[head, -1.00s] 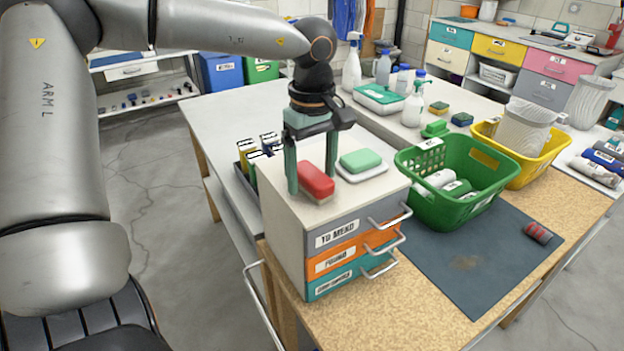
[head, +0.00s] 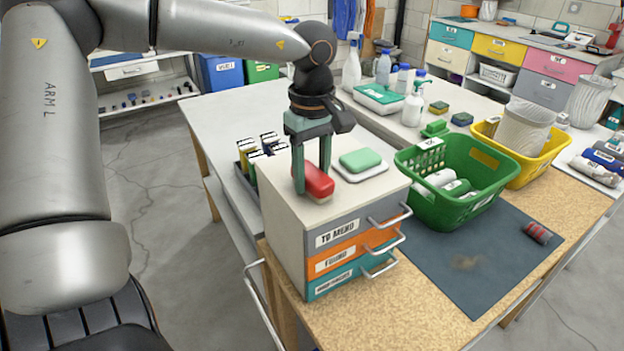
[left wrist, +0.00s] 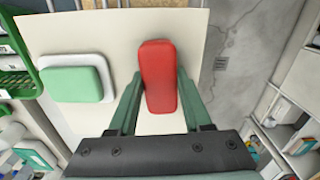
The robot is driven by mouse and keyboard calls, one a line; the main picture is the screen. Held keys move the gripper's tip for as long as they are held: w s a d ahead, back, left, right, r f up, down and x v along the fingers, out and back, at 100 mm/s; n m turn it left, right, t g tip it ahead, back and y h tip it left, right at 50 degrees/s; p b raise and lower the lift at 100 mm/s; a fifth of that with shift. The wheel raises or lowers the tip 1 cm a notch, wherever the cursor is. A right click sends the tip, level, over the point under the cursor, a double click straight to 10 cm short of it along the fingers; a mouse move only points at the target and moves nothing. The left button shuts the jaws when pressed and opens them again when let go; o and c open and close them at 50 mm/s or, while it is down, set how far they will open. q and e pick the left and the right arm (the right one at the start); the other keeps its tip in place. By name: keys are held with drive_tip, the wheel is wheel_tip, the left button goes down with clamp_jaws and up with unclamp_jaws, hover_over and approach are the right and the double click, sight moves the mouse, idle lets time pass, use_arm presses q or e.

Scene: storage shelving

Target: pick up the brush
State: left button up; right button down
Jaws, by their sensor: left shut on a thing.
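The brush (head: 319,180) has a red, rounded oblong back and lies on top of the small drawer cabinet (head: 345,200). My left gripper (head: 312,180) points down from above with its green fingers on either side of the brush, shut on it. In the left wrist view the red back of the brush (left wrist: 158,75) lies lengthwise between the two fingers. No clear gap shows under the brush, so I cannot tell whether it touches the cabinet top. My right gripper is not in view.
A green soap-like block on a white dish (head: 360,162) sits close to the right of the brush. A green basket (head: 455,190) stands right of the cabinet. A dark mat (head: 470,270) lies in front, mostly clear. Spray bottles (head: 352,65) stand behind.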

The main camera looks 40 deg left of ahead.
sight(312, 172)
use_arm(q)
drive_tip(key=shift+r, duration=0.1)
clamp_jaws()
wheel_tip(312, 172, up, 10)
drive_tip(key=shift+f, duration=0.1)
